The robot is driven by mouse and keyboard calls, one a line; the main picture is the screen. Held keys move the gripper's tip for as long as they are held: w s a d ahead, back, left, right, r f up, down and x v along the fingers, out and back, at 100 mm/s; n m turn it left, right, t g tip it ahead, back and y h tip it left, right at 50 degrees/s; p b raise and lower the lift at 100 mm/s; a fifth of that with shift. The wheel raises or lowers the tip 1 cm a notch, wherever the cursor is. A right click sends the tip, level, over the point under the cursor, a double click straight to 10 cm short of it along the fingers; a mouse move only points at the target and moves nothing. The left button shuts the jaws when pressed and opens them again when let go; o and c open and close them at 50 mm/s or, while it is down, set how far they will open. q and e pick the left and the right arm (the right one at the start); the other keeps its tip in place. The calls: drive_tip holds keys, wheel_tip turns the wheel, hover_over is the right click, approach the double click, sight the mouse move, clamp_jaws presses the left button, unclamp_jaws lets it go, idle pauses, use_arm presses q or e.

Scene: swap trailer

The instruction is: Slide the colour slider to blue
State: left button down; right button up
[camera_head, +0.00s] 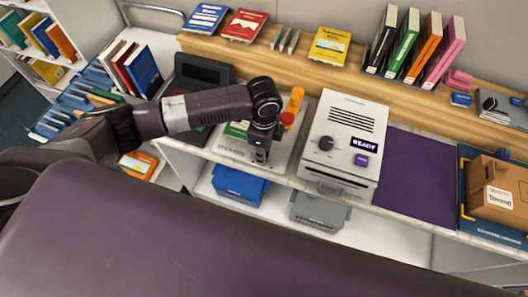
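My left arm comes in from the left, and its gripper (260,156) points down over the pale board (284,163) on the counter, left of the white machine. Its fingertips are small and dark, and I cannot tell whether they are open or shut. The white machine (327,113) has a dark round knob, a lit "READY" display (364,144), a purple button (361,160) and a front slot. I cannot make out a colour slider or a blue mark on it. My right gripper is out of view.
An orange handle (295,99) and a red ball (287,118) stand close behind my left gripper. A purple mat (417,178) lies right of the machine, then a cardboard box (497,190). Blue (238,186) and grey (319,212) bins sit below. Books line the back ledge.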

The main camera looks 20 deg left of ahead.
use_arm(q)
drive_tip(key=shift+d+p, duration=0.45)
drive_tip(key=shift+d, duration=1.35)
drive_tip(key=c, duration=1.7)
unclamp_jaws()
drive_tip(key=shift+r, duration=0.1)
wheel_tip(320, 180, up, 12)
drive_tip(key=shift+f, duration=0.1)
